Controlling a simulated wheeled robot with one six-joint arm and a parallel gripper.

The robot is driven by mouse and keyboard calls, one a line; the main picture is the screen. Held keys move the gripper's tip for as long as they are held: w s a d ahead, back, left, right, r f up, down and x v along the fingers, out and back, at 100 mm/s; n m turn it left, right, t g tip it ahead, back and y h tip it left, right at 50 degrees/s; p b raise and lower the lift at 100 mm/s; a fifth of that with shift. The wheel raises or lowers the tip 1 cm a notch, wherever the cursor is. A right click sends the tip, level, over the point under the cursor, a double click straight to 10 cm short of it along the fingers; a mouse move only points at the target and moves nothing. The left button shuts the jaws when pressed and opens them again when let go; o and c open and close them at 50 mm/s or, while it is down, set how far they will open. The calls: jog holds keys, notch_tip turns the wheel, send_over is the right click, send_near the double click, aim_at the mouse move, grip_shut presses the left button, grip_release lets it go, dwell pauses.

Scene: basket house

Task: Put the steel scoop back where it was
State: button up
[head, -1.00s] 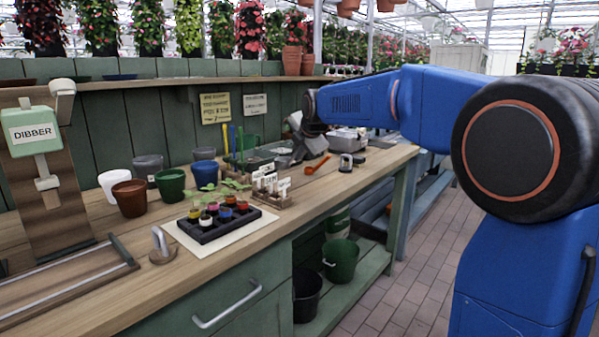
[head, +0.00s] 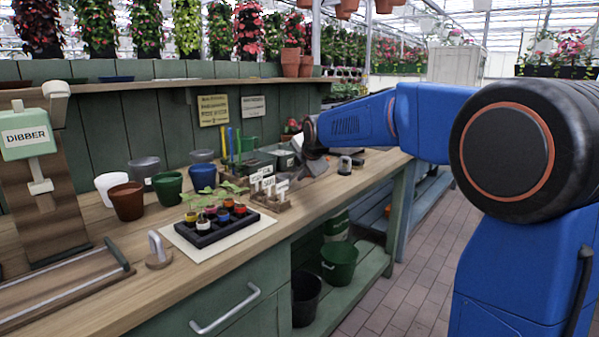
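My arm reaches over the far part of the wooden bench. My gripper (head: 300,164) is low there, beyond the small rack of white labels; it is small and blends with the grey things around it. I cannot tell whether its fingers are open or shut, or whether anything is in them. I cannot make out the steel scoop for certain; it may be hidden by the gripper and wrist or lost among the grey shapes.
The bench (head: 112,293) holds a black seedling tray (head: 216,231), a label rack (head: 272,205), several pots and a dibber stand (head: 45,190). Grey bins (head: 262,158) stand near the gripper. A small dark-topped object (head: 345,166) sits right of it. Green wall boards rise behind.

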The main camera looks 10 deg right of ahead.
jog(key=shift+o, duration=0.3)
jog(key=shift+s+r, duration=0.1)
jog(key=shift+r, duration=0.1)
jog(key=a+v, duration=0.1)
jog(key=v, duration=1)
jog(key=s+d+f+m+g, duration=0.1)
jog(key=s+f+m, duration=0.6)
jog(key=s, duration=0.7)
jog(key=s+d+f+m+g, duration=0.2)
jog(key=s+f+m, duration=0.6)
jog(key=s, duration=0.6)
jog(key=s+d+f+m+g, duration=0.2)
jog(key=s+d+f+m, duration=0.2)
jog(key=s+f+m, duration=0.4)
jog(key=s+f, duration=0.1)
jog(key=s, duration=0.6)
jog(key=shift+h, duration=0.4)
jog(key=shift+f, duration=0.1)
